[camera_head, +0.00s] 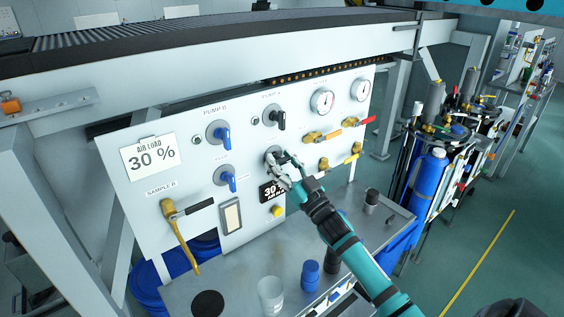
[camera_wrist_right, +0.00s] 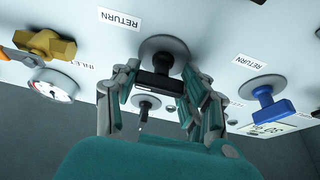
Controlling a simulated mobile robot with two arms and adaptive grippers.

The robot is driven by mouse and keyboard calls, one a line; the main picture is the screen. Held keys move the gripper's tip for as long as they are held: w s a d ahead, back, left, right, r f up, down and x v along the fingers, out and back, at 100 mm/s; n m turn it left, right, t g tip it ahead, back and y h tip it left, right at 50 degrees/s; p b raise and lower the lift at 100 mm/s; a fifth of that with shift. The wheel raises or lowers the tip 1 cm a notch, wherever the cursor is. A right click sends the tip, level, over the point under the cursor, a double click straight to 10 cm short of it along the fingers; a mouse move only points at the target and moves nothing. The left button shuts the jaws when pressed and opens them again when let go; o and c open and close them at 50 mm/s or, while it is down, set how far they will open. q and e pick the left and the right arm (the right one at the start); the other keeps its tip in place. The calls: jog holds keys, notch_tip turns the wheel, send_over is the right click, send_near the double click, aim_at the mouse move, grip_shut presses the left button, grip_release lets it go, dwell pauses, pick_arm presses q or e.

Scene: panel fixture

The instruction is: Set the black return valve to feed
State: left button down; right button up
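The black return valve (camera_wrist_right: 158,86) is on the white panel, below a RETURN label in the right wrist view. Its dark bar handle lies across that picture. My right gripper (camera_wrist_right: 160,88) is at the valve, its spread fingers on either side of the handle; I cannot tell whether they touch it. In the head view my right gripper (camera_head: 283,168) is against the panel's middle and covers most of this valve; part of its round grey plate (camera_head: 273,153) shows. The feed marking is not readable. My left gripper is not in view.
A blue-handled valve (camera_head: 229,181) is left of the gripper, with another blue valve (camera_head: 220,133) and a black valve (camera_head: 277,119) above. Brass valves (camera_head: 322,136) and gauges (camera_head: 322,101) are to the right. A bench with a cup (camera_head: 271,293) and blue containers (camera_head: 310,275) lies below.

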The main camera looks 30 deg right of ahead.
jog(key=c, duration=0.4)
jog(key=shift+c, duration=0.3)
